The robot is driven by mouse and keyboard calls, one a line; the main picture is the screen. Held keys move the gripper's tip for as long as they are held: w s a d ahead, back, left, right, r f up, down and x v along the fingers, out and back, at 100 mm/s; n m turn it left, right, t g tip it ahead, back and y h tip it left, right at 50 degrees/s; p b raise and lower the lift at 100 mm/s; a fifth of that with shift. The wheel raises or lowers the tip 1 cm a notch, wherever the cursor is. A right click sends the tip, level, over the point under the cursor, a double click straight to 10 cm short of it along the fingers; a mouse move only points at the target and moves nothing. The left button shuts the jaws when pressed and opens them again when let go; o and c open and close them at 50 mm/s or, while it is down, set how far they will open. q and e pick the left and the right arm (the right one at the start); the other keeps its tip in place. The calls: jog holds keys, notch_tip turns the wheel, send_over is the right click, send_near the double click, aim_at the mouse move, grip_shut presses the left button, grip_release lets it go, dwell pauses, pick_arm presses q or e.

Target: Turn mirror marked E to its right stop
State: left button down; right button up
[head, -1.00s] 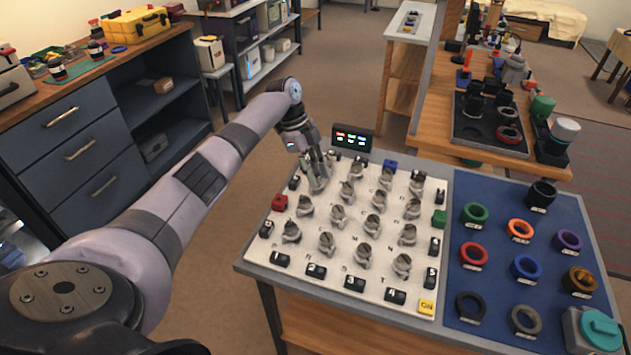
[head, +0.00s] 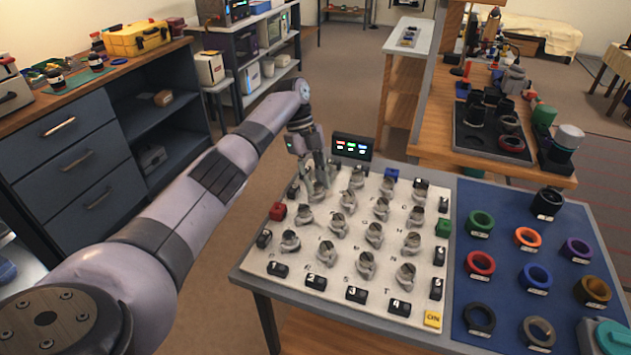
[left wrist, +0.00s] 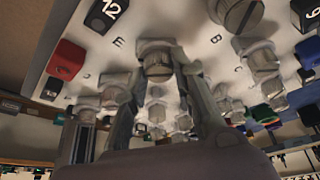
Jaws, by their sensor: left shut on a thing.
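The white board (head: 262,257) carries several grey mirror knobs in a grid. My left gripper (head: 315,184) reaches down at the board's far left corner, its fingers around a mirror (head: 319,193). In the left wrist view the same mirror (left wrist: 158,62) stands between the two fingers of my left gripper (left wrist: 160,78), which is shut on it. The letter E (left wrist: 117,42) is printed on the board just beside this mirror. The fingers hide part of the mirror's sides, and I cannot tell its exact angle. My right gripper is not in view.
A small display (head: 352,147) with red, green and blue marks stands behind the board. A red block (head: 277,212) and black numbered blocks line its edges. Neighbouring mirrors (head: 357,178) stand close. A blue mat (head: 500,260) with coloured rings lies to the right.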

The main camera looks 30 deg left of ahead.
pick_arm(q)
jog(key=c, duration=1.3)
grip_release()
jog(key=shift+c, duration=0.2)
jog(key=shift+r, duration=0.1)
jog(key=v, duration=0.7)
jog(key=shift+r, duration=0.15)
jog(key=shift+a, duration=0.1)
